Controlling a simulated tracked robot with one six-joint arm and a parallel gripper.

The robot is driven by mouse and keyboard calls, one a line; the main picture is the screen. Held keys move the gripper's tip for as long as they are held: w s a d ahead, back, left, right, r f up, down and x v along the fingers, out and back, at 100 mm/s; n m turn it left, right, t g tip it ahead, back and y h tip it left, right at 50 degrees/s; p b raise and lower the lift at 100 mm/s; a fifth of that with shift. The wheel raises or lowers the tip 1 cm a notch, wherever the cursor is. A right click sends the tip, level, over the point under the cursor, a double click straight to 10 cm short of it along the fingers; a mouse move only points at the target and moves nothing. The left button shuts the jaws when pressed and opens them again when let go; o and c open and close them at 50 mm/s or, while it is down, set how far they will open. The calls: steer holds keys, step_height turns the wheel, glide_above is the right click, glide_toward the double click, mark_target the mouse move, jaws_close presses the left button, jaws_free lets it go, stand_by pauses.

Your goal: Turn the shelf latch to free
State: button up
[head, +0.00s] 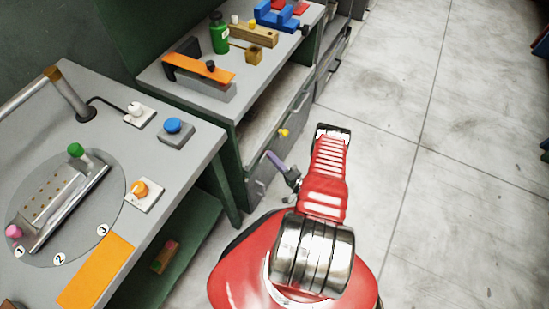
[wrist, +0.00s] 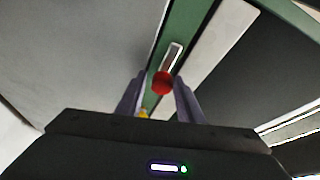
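In the wrist view a round red knob (wrist: 161,83) sits by a pale slotted plate (wrist: 172,57) on a green post; it looks like the shelf latch. My gripper (wrist: 159,92) is open, its two grey-purple fingers to either side of the knob in the picture. I cannot tell whether they touch it. A small yellow piece (wrist: 143,114) shows lower down by the left finger. In the head view my gripper (head: 274,160) is beside the bench's lower front, and the red knob cannot be made out. A yellow knob (head: 283,132) shows just beyond it.
The back bench (head: 190,85) carries an orange bar (head: 205,69), a green bottle (head: 219,33) and blue blocks (head: 272,15). The near bench (head: 202,139) holds a round turntable (head: 110,165) and buttons. Grey drawers line the bench front. The floor to the right (head: 450,150) is clear.

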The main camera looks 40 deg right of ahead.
steer(key=shift+o, duration=1.3)
steer(key=shift+d+r, duration=0.1)
steer(key=shift+d, duration=0.05)
steer(key=shift+s, duration=0.1)
steer(key=s+f, duration=0.1)
steer(key=s, duration=1.2)
steer(key=shift+s+a, duration=0.25)
steer(key=shift+a, duration=0.05)
steer(key=shift+f, duration=0.1)
